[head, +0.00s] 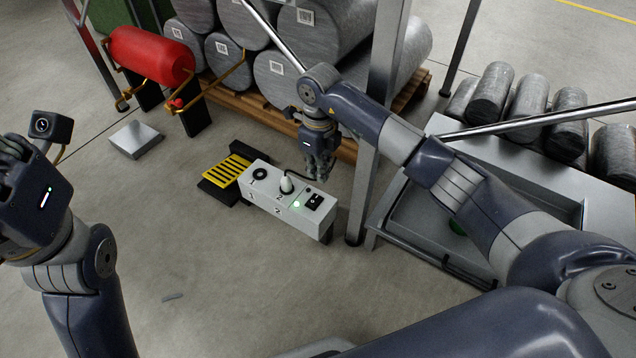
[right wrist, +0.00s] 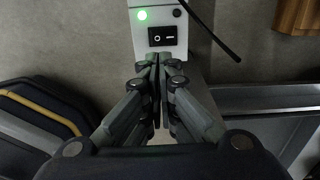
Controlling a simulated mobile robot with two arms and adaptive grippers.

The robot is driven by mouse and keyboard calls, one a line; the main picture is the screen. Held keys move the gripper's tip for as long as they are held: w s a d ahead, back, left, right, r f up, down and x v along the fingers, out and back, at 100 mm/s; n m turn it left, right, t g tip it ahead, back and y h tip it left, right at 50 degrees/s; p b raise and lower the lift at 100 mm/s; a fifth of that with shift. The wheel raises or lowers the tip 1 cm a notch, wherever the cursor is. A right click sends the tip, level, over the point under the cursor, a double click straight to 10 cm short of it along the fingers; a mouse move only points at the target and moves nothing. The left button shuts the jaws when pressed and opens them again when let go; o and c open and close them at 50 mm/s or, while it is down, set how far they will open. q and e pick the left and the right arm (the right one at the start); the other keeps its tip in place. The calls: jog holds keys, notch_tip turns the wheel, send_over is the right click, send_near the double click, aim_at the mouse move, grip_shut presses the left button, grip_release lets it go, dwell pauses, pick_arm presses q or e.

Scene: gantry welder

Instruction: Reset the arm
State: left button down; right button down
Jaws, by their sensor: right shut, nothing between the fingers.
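A pale grey power box (head: 262,200) with sockets marked 1 and 2 stands low above the floor in the head view. Socket 1 (head: 259,174) is empty. A white plug (head: 286,184) with a dark cable sits in socket 2. A green light (head: 296,204) glows beside a black rocker switch (head: 314,201). The switch also shows in the right wrist view (right wrist: 167,37), just beyond the fingertips. My right gripper (head: 322,178) is shut and empty, close to the switch end; contact cannot be told. My left gripper (head: 12,150) is at the left edge, its fingers unclear.
A yellow-and-black slotted piece (head: 226,170) lies left of the box. A metal post (head: 372,140) and a grey metal bench (head: 412,212) stand to the right. A red cylinder (head: 150,56) and large grey rolls (head: 290,75) are behind. Floor in front is mostly clear.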

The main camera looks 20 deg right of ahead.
jog(key=shift+r, duration=0.8)
